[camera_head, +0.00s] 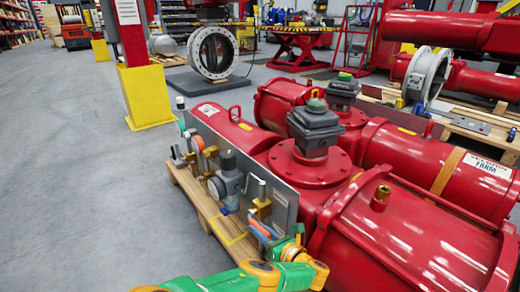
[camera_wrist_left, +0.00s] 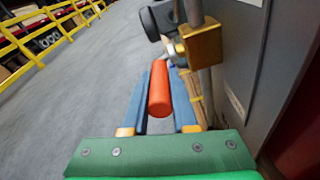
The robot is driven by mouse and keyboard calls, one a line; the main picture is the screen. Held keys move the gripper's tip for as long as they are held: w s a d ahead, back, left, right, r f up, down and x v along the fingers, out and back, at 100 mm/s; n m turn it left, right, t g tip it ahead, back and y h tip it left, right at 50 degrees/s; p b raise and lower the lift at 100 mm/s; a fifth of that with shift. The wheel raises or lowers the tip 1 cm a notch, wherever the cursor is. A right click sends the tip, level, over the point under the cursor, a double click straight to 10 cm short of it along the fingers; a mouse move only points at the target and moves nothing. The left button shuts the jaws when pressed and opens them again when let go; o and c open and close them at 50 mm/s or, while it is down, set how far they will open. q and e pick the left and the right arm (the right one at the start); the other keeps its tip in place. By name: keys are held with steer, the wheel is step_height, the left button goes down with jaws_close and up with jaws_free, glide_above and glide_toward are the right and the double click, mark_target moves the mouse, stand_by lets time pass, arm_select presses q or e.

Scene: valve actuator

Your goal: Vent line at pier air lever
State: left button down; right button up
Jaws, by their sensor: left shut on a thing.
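The air lever shows as an orange-red handle (camera_wrist_left: 159,90) in the left wrist view, lying lengthwise between the two blue fingers of my left gripper (camera_wrist_left: 160,72). The gripper is shut on it. The lever's far end meets a fitting beside a brass valve block (camera_wrist_left: 201,45) on a grey pipe. In the head view my left gripper (camera_head: 264,232) is at the near end of the grey panel (camera_head: 268,190), low beside the brass fittings, and the fingers partly hide the lever. My right gripper is not in view.
Large red actuator cylinders (camera_head: 400,235) fill the right, close to my left arm. A regulator with gauge (camera_head: 227,180) stands on the panel side. A wooden pallet (camera_head: 200,205) lies underneath. A yellow-based post (camera_head: 146,95) stands behind. The grey floor at left is free.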

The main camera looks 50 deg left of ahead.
arm_select(q)
steer(key=c, duration=0.7)
jaws_free()
